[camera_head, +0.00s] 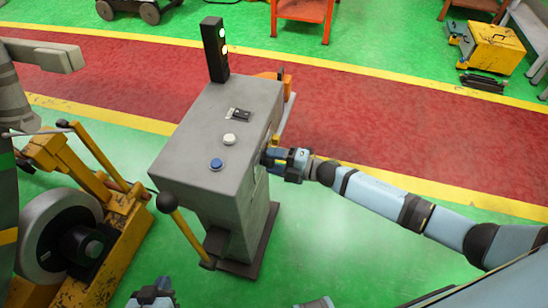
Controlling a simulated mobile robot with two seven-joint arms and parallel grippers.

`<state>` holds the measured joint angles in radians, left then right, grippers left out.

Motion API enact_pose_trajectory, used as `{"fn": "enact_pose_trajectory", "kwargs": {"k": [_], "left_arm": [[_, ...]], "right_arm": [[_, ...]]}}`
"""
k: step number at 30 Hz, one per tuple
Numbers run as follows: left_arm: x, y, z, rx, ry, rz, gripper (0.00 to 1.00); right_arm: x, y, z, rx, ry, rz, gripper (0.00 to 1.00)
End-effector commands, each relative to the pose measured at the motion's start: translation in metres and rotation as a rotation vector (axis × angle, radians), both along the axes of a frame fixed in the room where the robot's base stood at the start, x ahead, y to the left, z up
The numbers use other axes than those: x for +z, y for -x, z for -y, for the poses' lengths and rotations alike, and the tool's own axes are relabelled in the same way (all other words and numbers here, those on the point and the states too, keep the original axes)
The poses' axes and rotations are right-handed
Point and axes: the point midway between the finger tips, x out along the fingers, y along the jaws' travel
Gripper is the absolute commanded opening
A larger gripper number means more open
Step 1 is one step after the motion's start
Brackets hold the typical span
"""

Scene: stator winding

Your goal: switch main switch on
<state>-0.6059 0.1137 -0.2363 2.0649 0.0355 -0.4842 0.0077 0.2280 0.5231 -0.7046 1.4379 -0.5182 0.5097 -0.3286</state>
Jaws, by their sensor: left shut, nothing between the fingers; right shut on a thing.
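A grey control cabinet (205,120) stands in the middle on a narrow pedestal. Its top carries a white button (229,140), a blue button (216,164) and a small dark panel (239,115). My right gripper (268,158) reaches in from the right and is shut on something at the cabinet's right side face. This is where the main switch appears to be, but the fingers hide it, so its position cannot be told. My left gripper (152,293) is low at the bottom edge, shut and empty, away from the cabinet.
A black signal tower (215,50) with lit lamps rises from the cabinet's back. A dark-knobbed lever (180,222) projects at its front left. A yellow winding machine (112,225) stands close on the left. Green floor (330,245) is open to the right.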

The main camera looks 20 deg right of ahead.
Motion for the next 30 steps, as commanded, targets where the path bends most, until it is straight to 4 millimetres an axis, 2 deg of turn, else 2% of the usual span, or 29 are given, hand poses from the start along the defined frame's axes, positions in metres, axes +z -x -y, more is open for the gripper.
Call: {"fn": "enact_pose_trajectory", "kwargs": {"k": [16,17,19,20,30], "left_arm": [[-0.003,0.0011,-0.0046,-0.007,-0.012,-0.006,0.0],[-0.0029,0.0011,-0.0048,-0.007,-0.013,-0.005,0.0],[-0.0023,0.001,-0.005,-0.008,-0.014,-0.004,0.0],[-0.002,0.0009,-0.0049,-0.008,-0.013,-0.003,0.0],[0.0012,-0.0004,-0.0025,-0.003,-0.005,0.002,0.0]], "right_arm": [[0.0,0.0,0.0,0.0,-0.013,-0.02,0.25],[0.0,0.0,0.0,0.0,-0.013,-0.02,0.56],[0.0,0.0,0.0,0.0,-0.013,-0.019,0.72],[0.0,0.0,0.0,0.0,-0.013,-0.019,0.74],[-0.0006,0.0027,0.0045,-0.001,-0.011,-0.019,0.74]]}}
